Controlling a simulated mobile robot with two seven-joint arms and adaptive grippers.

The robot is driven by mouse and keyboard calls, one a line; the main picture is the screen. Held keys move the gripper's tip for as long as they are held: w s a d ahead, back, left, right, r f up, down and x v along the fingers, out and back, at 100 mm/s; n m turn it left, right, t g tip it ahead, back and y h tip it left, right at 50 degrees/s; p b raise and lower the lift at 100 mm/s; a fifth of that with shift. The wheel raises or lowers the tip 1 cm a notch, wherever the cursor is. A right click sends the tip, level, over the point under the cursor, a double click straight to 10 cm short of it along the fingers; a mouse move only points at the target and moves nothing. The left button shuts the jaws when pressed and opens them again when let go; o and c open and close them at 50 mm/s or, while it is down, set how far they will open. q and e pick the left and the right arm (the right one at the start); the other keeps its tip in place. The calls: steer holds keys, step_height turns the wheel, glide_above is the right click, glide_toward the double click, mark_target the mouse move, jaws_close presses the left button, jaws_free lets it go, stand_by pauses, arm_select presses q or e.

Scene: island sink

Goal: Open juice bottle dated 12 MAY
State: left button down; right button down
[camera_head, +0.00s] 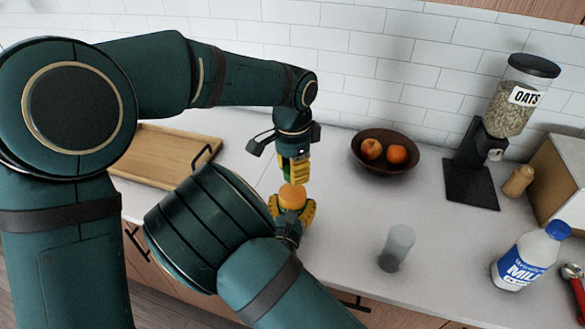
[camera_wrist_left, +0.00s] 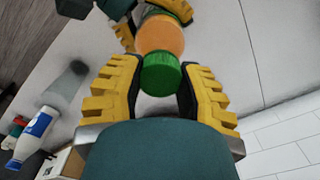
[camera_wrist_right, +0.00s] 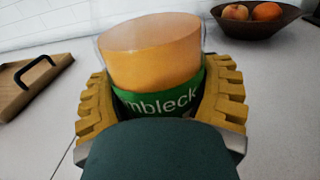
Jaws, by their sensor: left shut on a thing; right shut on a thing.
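My right gripper (camera_head: 291,208) is shut around the bottle's labelled body. My left gripper (camera_head: 295,168) is directly above the bottle, shut on a green cap (camera_wrist_left: 161,74). The bottle's orange top (camera_wrist_right: 150,45) shows no cap in the right wrist view, and the cap appears apart from it, above. My right arm hides part of the bottle's base in the head view.
A wooden tray (camera_head: 165,160) with a black handle lies at the left. A brown fruit bowl (camera_head: 385,168) is behind, right of the grippers. A glass (camera_head: 396,248), a milk bottle (camera_head: 528,258) and an oats dispenser (camera_head: 500,120) stand to the right. The counter between is clear.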

arm_select(q)
steer(key=c, duration=0.6)
jaws_free()
steer(key=shift+c, duration=0.2)
steer(key=shift+o, duration=0.2)
steer(key=shift+r, duration=2.3)
steer(key=m, duration=0.3)
steer(key=r+m, duration=0.1)
steer(key=m, duration=0.2)
steer(key=shift+d+r, duration=0.1)
steer(key=shift+r, duration=0.1)
steer(key=m, duration=0.2)
steer(key=r+m, duration=0.1)
steer(key=m, duration=0.2)
steer(key=r+m, duration=0.1)
steer(key=m, duration=0.1)
steer(key=shift+f, duration=4)
